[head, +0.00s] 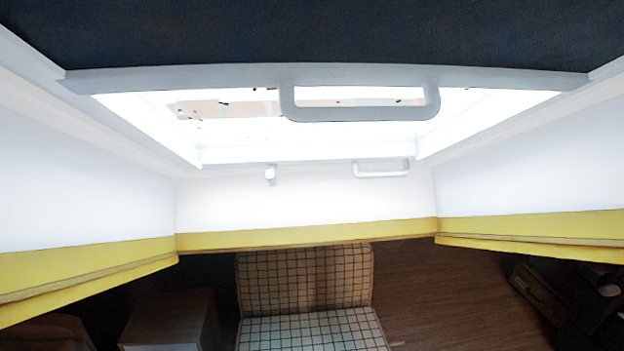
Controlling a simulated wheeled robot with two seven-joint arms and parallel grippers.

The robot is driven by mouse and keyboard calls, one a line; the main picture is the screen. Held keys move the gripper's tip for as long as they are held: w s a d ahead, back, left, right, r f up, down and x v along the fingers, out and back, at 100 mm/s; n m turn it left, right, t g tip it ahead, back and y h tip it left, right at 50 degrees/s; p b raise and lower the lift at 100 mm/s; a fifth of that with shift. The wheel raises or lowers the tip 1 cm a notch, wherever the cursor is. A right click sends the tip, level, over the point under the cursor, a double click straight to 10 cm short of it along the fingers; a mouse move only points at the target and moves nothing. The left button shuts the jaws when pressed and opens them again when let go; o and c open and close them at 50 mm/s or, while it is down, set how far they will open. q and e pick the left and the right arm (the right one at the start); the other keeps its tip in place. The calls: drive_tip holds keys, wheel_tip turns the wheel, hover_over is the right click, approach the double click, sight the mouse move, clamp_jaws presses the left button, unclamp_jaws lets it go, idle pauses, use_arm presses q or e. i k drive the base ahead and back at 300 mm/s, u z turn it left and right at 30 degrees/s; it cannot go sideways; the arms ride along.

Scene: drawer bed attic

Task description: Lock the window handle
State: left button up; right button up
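A bright window (300,130) in a white recess fills the upper middle of the head view. A grey bar (180,77) spans its upper edge. A large light-grey loop handle (362,115) hangs from this bar, right of centre. A smaller white handle (382,174) sits on the lower edge of the window, below the large one. A small white knob or peg (270,175) is to its left on the same edge. I cannot tell from this view whether any handle is locked. Neither of my grippers is in view, and nothing touches the handles.
White side walls (70,180) flank the recess, with a yellow band (300,235) along their lower edge. Below are a checkered cushioned seat (305,285), a wooden floor (440,290) and dark furniture (170,318) at left. The space before the window looks clear.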

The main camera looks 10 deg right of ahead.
sight(270, 174)
drive_tip(key=z, duration=0.2)
drive_tip(key=k, duration=0.25)
drive_tip(key=u, duration=1.4)
drive_tip(key=k, duration=1)
drive_tip(key=z, duration=1.85)
drive_tip(key=i, duration=0.5)
drive_tip(key=u, duration=0.05)
